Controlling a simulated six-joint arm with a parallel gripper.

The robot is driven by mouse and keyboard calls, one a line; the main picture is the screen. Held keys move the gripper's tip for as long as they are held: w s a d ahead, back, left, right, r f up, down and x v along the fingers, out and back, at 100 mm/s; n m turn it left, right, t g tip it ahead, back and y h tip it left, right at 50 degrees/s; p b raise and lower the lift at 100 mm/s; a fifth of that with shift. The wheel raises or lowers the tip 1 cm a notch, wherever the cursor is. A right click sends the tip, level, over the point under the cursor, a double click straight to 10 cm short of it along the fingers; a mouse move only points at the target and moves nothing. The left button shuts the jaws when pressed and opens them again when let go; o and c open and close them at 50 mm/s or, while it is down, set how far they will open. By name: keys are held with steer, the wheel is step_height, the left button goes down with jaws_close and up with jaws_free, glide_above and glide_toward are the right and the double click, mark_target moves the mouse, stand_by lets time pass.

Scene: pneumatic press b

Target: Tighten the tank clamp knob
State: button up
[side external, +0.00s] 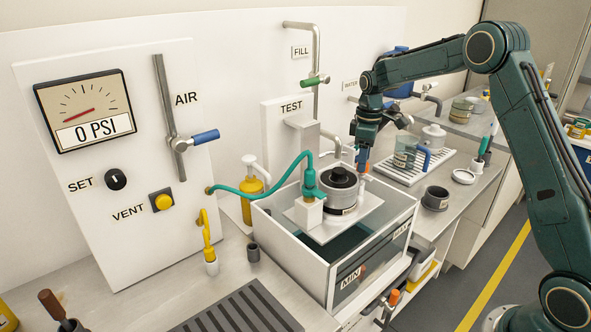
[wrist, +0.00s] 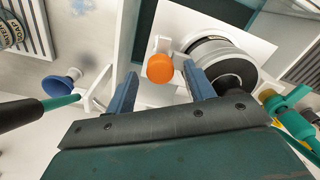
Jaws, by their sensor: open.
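The orange clamp knob (wrist: 160,68) sits on a white bracket at the tank edge, beside the round grey vessel, in the wrist view. A little orange of it also shows beside my gripper in the side view (side external: 368,168). My gripper (wrist: 162,74) is open, with one blue finger on each side of the knob in the picture. Gaps show between the fingers and the knob; I cannot tell its depth between them. In the side view my gripper (side external: 362,160) points down at the back right of the clear-walled tank (side external: 345,272).
The grey vessel with a black top (side external: 340,190) stands close by the right finger. A teal hose (side external: 240,192) runs to a fitting on the tank's plate. A drip tray (side external: 412,168) and a dark cup (side external: 435,198) stand right of the tank.

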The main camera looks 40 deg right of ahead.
steer(key=shift+f, duration=1.2)
steer(key=c, duration=1)
steer(key=shift+m, duration=0.5)
